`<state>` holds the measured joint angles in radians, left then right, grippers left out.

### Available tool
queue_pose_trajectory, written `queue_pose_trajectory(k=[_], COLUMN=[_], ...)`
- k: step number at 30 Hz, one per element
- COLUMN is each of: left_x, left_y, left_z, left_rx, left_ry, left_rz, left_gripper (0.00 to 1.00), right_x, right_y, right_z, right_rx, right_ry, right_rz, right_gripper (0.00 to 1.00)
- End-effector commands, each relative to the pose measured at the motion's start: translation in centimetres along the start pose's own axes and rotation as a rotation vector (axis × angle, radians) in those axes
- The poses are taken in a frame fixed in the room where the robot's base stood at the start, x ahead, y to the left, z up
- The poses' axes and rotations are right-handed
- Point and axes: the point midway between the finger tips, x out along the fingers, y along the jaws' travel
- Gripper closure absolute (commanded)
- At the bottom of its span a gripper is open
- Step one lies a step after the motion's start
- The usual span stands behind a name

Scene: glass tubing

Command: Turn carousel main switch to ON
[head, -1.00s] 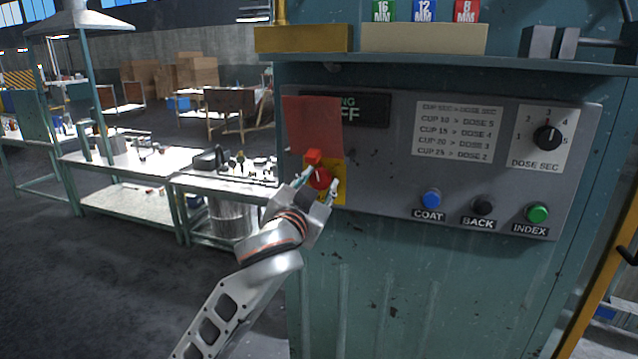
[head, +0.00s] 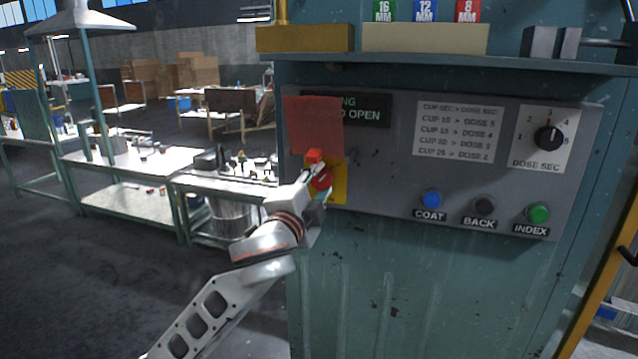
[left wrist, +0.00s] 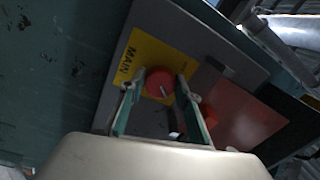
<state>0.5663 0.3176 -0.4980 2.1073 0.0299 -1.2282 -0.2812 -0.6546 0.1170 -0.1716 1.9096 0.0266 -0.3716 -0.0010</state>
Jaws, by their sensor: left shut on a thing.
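The main switch is a red round knob (head: 322,178) on a yellow plate (head: 340,185) at the left end of the grey control panel. In the left wrist view the knob (left wrist: 160,82) has a pale pointer line and the plate (left wrist: 135,62) reads "MAIN". My left gripper (head: 317,183) is shut on the knob, one finger on each side, and its wrist is tilted. A red see-through flap (head: 313,125) stands above the knob, with a small red block (head: 314,156) at its lower edge. The dark display (head: 362,110) is partly covered by the flap; "NG" and "OPEN" are readable.
On the same panel are a blue COAT button (head: 431,198), a black BACK button (head: 484,205), a green INDEX button (head: 538,212) and a dose dial (head: 548,138). A shelf (head: 430,60) juts out above. A workbench (head: 225,178) stands to the left.

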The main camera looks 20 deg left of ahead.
Motion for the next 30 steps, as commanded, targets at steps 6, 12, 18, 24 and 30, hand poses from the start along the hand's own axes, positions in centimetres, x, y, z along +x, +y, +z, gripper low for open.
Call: queue_pose_trajectory(k=[6,12,18,24,30], left_x=[0.01,0.0,0.0,0.0,0.0], left_y=[-0.18,-0.16,-0.16,-0.17,-0.13], left_z=[0.03,0.02,0.0,0.0,0.01], left_rx=[0.094,0.132,0.141,0.141,0.14], left_ry=[0.005,0.008,0.008,0.008,0.008], left_rz=[-0.002,-0.001,-0.001,-0.002,-0.001], left_gripper=[0.89,0.89,0.89,0.89,0.51], right_x=[-0.04,-0.04,-0.03,0.0,0.02], right_y=[0.21,0.21,0.14,-0.02,-0.13], right_z=[0.11,0.11,0.06,-0.03,-0.1], right_rx=[-0.01,-0.01,-0.007,-0.001,0.004], right_ry=[-0.001,-0.001,0.0,0.001,0.001], right_rz=[-0.001,-0.001,-0.001,-0.001,0.0], right_gripper=[0.77,0.77,0.77,0.77,0.77])
